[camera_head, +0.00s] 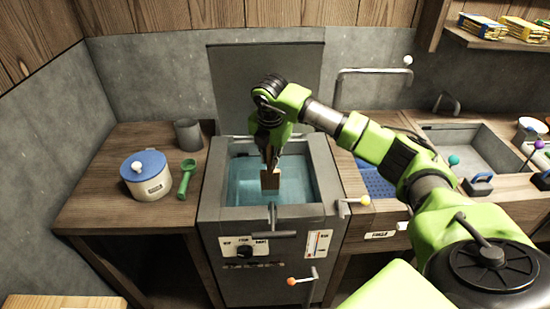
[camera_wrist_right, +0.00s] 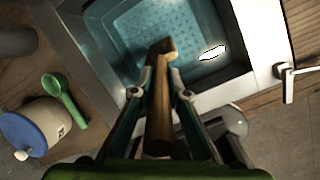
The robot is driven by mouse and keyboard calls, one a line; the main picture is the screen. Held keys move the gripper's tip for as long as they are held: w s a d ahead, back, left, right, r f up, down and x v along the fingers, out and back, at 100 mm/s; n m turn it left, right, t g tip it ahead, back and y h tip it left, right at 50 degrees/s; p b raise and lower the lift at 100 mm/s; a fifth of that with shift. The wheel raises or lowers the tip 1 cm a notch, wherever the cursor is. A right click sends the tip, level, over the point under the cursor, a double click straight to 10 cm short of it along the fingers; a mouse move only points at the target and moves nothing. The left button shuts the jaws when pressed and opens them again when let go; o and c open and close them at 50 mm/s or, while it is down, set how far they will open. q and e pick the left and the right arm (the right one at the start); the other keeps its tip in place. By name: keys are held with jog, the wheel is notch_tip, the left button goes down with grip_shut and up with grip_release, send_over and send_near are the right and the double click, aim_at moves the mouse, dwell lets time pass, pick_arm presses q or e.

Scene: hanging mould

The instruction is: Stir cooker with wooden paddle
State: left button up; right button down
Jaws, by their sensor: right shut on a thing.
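The cooker (camera_head: 212,225) is a grey metal box with its lid (camera_head: 265,85) standing open at the back. Its basin holds clear blue water (camera_head: 300,185). My right gripper (camera_head: 270,165) is over the basin, shut on the wooden paddle (camera_head: 270,180), whose lower part shows below the fingers. In the right wrist view the paddle (camera_wrist_right: 157,120) lies between the two fingers (camera_wrist_right: 160,85) and its far end points down into the basin. I cannot tell how deep the tip is in the water. My left gripper is not in view.
A white pot with a blue lid (camera_head: 145,172), a green scoop (camera_head: 187,178) and a grey cup (camera_head: 188,134) stand on the wooden counter at left. A sink (camera_head: 470,148) lies further right.

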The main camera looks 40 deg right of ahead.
jog(key=shift+r, duration=0.15)
jog(key=shift+w+d+r+p+v, duration=0.1)
jog(key=shift+w+d+p+v, duration=0.25)
jog(key=shift+p+v, duration=1.35)
jog(key=shift+w+d+r+p+v, duration=0.15)
jog(key=shift+w+p+v, duration=0.6)
jog(key=shift+v, duration=1.7)
jog(key=shift+w+d+r+p+v, duration=0.1)
jog(key=shift+w+d+p+v, duration=0.15)
jog(key=shift+p+v, duration=1.6)
jog(key=shift+s+r, duration=0.1)
jog(key=shift+r, duration=0.25)
